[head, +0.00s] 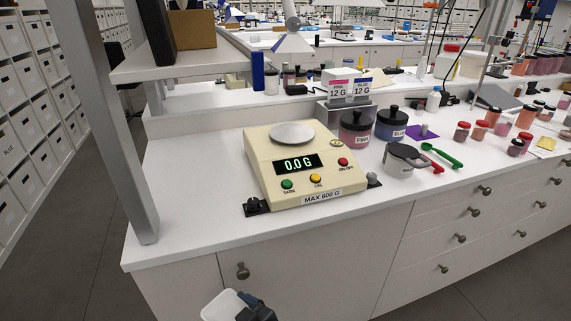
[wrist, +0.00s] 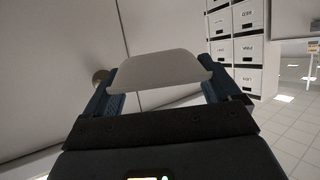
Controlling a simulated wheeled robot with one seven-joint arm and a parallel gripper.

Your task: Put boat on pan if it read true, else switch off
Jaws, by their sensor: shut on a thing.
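A white weighing boat (head: 222,306) is in my gripper (head: 240,299), low at the bottom of the head view, in front of the counter's cabinet and below the counter top. In the wrist view the boat (wrist: 160,70) sits between the two blue fingers of my gripper (wrist: 160,88). The cream balance (head: 300,180) stands on the counter, marked MAX 600 G. Its round metal pan (head: 292,133) is empty. Its lit display (head: 299,164) reads 0.0 G. A green TARE button (head: 288,184), a yellow CAL button (head: 315,178) and a red ON/OFF button (head: 343,162) are on its front.
Pink (head: 354,131) and blue (head: 391,123) pigment jars stand right of the balance, below 12 G signs (head: 351,88). A metal post (head: 118,130) rises at the left. The counter left of the balance is clear.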

